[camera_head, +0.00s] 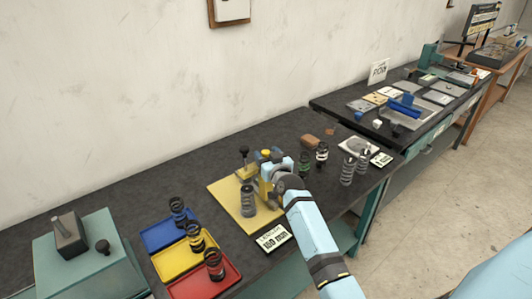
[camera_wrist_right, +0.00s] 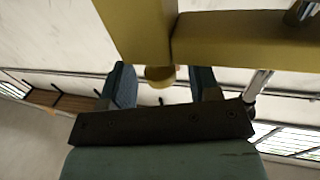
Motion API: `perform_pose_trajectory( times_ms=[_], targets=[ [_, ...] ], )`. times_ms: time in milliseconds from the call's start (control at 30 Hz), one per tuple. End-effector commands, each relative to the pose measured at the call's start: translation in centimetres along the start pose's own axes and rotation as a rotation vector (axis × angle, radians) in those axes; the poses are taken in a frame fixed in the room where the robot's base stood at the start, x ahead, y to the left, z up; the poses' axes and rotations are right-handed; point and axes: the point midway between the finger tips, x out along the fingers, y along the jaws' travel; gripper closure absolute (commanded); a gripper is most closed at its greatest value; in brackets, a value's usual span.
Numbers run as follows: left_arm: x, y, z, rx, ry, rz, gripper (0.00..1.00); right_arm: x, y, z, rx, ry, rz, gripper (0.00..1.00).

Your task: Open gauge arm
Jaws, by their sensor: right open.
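The gauge stands on a yellow base plate (camera_head: 228,202) on the dark bench, with a black-knobbed post (camera_head: 244,158) at its back left. My right gripper (camera_head: 268,165) is at the gauge and hides much of it, including most of the gauge arm. In the right wrist view the two blue-grey fingers (camera_wrist_right: 163,85) are apart. A round yellow knob (camera_wrist_right: 160,74) shows between them, below a large yellow bar (camera_wrist_right: 225,40). I cannot tell whether the fingers touch the knob. A grey spring (camera_head: 247,200) stands upright on the plate. My left gripper is not in view.
Blue (camera_head: 160,238), yellow (camera_head: 172,264) and red (camera_head: 200,288) trays hold dark springs at front left. Several springs stand right of the gauge, near a round grey dish (camera_head: 354,145). A label card (camera_head: 272,238) lies at the bench's front edge. A wall stands behind.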

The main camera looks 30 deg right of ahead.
Motion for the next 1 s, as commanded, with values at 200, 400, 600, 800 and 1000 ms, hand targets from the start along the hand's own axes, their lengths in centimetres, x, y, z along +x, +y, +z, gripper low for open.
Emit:
perform_pose_trajectory(
  times_ms=[200, 400, 600, 800, 1000],
  targets=[
    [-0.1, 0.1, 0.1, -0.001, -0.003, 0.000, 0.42, 0.8, 0.0, 0.0, -0.001, 0.001, 0.000, 0.44],
    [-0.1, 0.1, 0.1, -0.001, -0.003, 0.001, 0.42, 0.8, 0.0, 0.0, -0.001, 0.001, 0.000, 0.46],
    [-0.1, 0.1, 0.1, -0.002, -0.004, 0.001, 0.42, 0.8, 0.0, 0.0, -0.001, 0.001, 0.000, 0.92],
    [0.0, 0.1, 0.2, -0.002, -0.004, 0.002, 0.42, 1.1, -0.1, 0.0, 0.000, 0.001, 0.000, 1.00],
    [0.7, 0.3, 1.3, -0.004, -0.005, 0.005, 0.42, 5.0, -1.1, 0.2, 0.001, 0.003, -0.001, 1.00]
  ],
)
